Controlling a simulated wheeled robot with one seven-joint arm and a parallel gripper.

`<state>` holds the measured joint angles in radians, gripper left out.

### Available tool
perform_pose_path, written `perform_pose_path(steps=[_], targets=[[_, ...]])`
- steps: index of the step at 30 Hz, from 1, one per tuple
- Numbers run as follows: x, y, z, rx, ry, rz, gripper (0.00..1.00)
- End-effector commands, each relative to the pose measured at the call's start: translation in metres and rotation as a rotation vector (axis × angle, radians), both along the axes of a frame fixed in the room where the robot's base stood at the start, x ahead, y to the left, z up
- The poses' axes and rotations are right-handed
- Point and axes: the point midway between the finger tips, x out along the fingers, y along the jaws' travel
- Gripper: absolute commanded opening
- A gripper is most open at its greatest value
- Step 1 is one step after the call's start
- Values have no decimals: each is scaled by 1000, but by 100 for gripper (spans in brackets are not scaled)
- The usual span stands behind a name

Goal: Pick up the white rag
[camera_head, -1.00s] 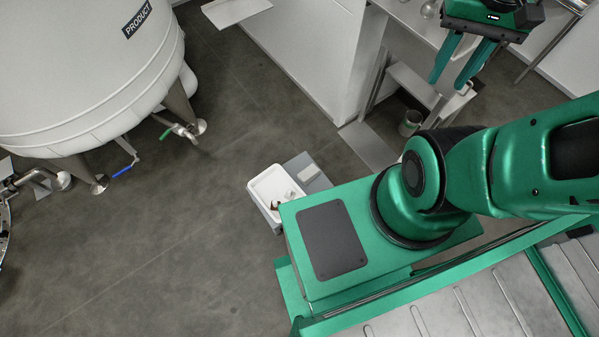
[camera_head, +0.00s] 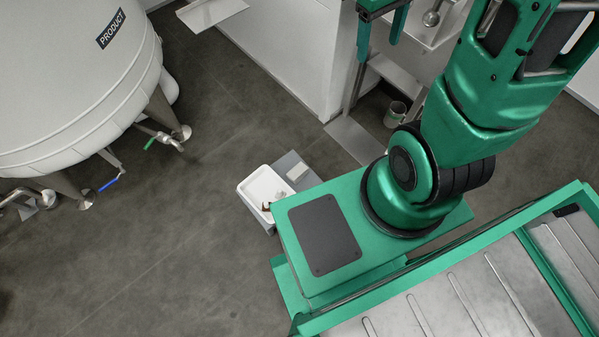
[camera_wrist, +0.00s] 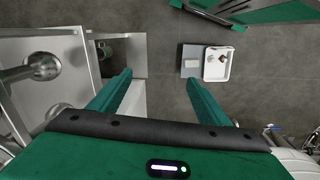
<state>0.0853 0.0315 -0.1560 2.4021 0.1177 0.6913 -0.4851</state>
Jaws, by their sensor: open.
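A small pale, flat rectangular thing (camera_head: 298,171) lies on a grey surface beside the white tray; it may be the folded white rag, but it is too small to be sure. It also shows in the wrist view (camera_wrist: 192,63), ahead of my right finger. My gripper (camera_head: 381,40) is at the top of the head view, partly cut off, beyond and to the right of the pale thing. In the wrist view my gripper (camera_wrist: 158,82) is open with two green fingers apart and nothing between them. It is well above the floor and touches nothing.
A white tray (camera_head: 246,190) holds small brown and whitish items. A PRODUCT tank (camera_head: 70,80) with legs and valves stands at left. A white cabinet (camera_head: 290,60), a metal sink bench (camera_wrist: 50,75) and a small bucket (camera_head: 396,114) are near my gripper. Open grey floor lies between tank and tray.

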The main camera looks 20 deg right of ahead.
Motion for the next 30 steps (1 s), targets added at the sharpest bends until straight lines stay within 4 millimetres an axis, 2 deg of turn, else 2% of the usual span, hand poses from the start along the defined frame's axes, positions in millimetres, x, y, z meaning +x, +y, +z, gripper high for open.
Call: perform_pose_path(steps=[1, 6, 11, 15, 21, 24, 30], targets=[[14, 3, -16, -4, 15, 66, 70], [59, 15, -66, -11, 33, 292, 70], [93, 30, -122, -13, 51, 502, 70], [116, 48, -175, -8, 65, 685, 70], [135, 77, -258, 6, 79, 945, 70], [139, 93, -302, 15, 84, 1073, 70], [130, 126, -391, 39, 90, 1321, 70]])
